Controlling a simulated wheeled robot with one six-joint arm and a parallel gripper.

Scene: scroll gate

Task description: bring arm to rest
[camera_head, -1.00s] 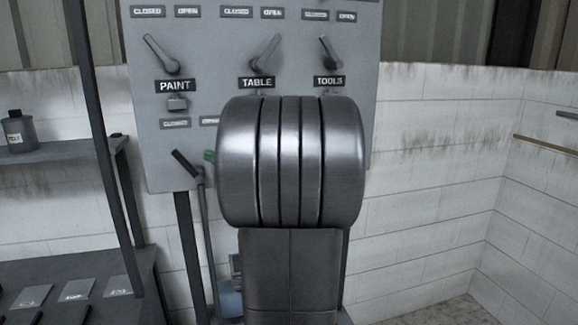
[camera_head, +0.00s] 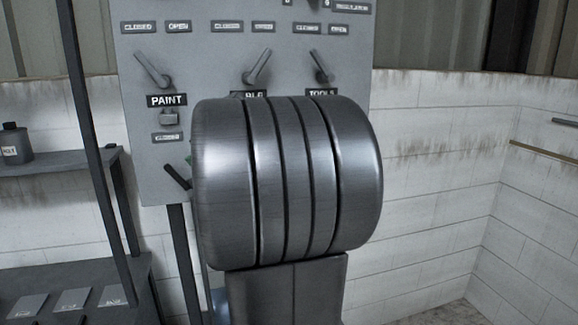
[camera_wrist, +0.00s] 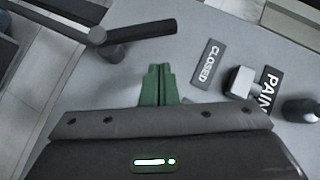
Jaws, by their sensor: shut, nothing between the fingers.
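My gripper shows in the wrist view (camera_wrist: 160,84) with its green fingers shut together and nothing between them. It points toward the grey control panel (camera_wrist: 190,45), apart from the dark lever (camera_wrist: 130,32) at upper left and the CLOSED label (camera_wrist: 207,63) at right. In the head view my own large metal arm joint fills the middle and hides most of the gripper; only a sliver of green shows at its left edge. The panel (camera_head: 215,60) stands behind it with levers over the PAINT label (camera_head: 167,100) and the partly hidden TABLE and TOOLS labels.
A dark shelf (camera_head: 60,160) with a small bottle (camera_head: 15,145) stands at left, above a bench with several flat plates (camera_head: 75,299). A dark upright post (camera_head: 95,140) runs beside it. The white block wall (camera_head: 440,180) at right has clear room before it.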

